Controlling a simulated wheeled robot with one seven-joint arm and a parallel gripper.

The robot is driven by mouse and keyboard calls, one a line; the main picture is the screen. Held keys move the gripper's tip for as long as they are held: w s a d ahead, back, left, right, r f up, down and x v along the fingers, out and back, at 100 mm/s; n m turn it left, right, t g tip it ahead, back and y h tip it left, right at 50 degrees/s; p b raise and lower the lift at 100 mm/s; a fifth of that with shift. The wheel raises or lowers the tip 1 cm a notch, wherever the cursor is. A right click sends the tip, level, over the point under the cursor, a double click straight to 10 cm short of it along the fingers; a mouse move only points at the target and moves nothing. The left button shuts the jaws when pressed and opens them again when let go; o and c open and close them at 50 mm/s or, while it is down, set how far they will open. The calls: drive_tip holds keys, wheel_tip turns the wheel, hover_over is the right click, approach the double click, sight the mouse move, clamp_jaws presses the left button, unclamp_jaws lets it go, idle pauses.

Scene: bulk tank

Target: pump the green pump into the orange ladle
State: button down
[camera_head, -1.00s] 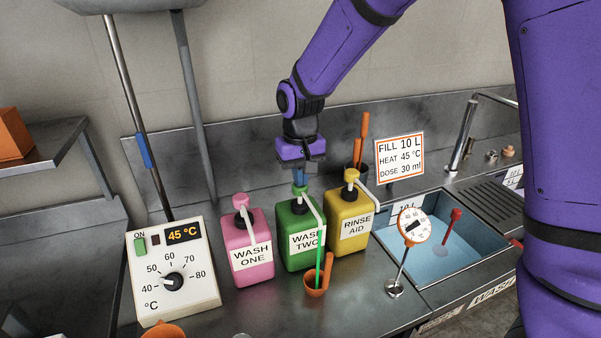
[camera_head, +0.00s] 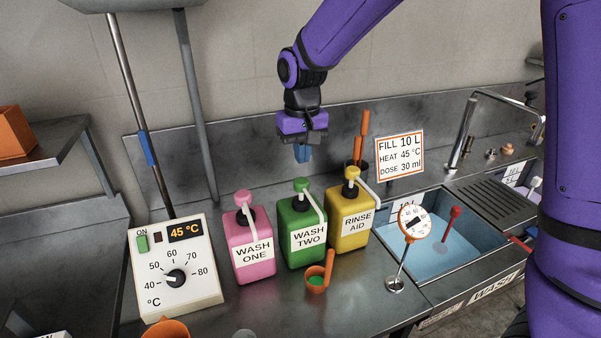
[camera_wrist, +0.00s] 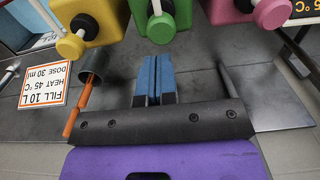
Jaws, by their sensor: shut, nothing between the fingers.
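The green pump bottle (camera_head: 306,237), labelled WASH TWO, stands between the pink and yellow bottles. Its green pump head (camera_head: 302,185) is up and shows also in the wrist view (camera_wrist: 160,28). The orange ladle (camera_head: 317,280) stands on the counter in front of the green bottle, its handle upright, with green liquid in its cup. My gripper (camera_head: 303,153) is above and a little behind the green pump head, apart from it. Its blue fingers (camera_wrist: 153,76) are shut with nothing between them.
The pink WASH ONE bottle (camera_head: 250,249) and yellow RINSE AID bottle (camera_head: 350,222) flank the green one. A heater box (camera_head: 182,282) reads 45 °C at left. A sign (camera_head: 399,156) says dose 30 ml. A sink with water (camera_head: 450,245) and a dial thermometer (camera_head: 413,222) are at right.

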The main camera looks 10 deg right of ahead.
wheel_tip(320, 180, up, 7)
idle(0.3)
drive_tip(key=shift+d, duration=0.1)
idle(0.8)
